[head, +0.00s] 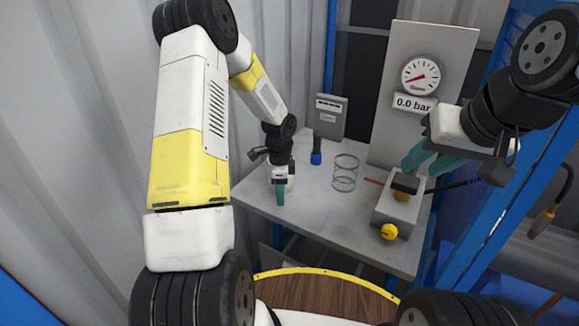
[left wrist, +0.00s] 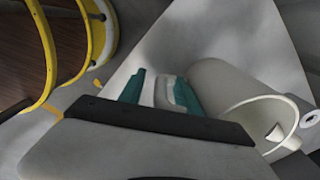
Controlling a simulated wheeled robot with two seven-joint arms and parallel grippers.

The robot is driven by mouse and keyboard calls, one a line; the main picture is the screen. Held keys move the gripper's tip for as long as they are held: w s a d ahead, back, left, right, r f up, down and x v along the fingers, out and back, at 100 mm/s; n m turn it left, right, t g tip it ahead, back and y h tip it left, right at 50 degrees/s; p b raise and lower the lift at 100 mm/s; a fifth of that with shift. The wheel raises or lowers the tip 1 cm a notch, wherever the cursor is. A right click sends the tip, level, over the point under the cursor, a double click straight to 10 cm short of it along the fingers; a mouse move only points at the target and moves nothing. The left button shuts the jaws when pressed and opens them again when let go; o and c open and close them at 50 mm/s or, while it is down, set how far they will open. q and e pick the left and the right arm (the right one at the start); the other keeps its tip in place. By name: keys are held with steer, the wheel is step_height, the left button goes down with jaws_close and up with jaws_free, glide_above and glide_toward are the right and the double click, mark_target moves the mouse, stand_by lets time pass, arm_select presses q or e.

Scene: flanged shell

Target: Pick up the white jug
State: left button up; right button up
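The white jug (left wrist: 228,88) shows in the left wrist view at the right, with its open mouth toward the lower right. Its handle (left wrist: 167,92) lies between the teal fingers of my left gripper (left wrist: 160,84). The fingers stand apart, with a gap visible between the handle and the left finger. In the head view my left gripper (head: 280,192) hides most of the jug (head: 290,182) on the left of the table. My right gripper (head: 424,162) is open and empty, above the grey box.
The grey table (head: 325,212) also holds a wire-like cylinder (head: 345,173), a blue-based item (head: 316,157) and a grey box (head: 401,208) with a yellow knob (head: 389,231). A gauge panel (head: 422,80) stands behind. The table's front middle is clear.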

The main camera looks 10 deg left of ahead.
arm_select(q)
jaws_close()
steer(key=shift+w, duration=0.1)
stand_by(1.2)
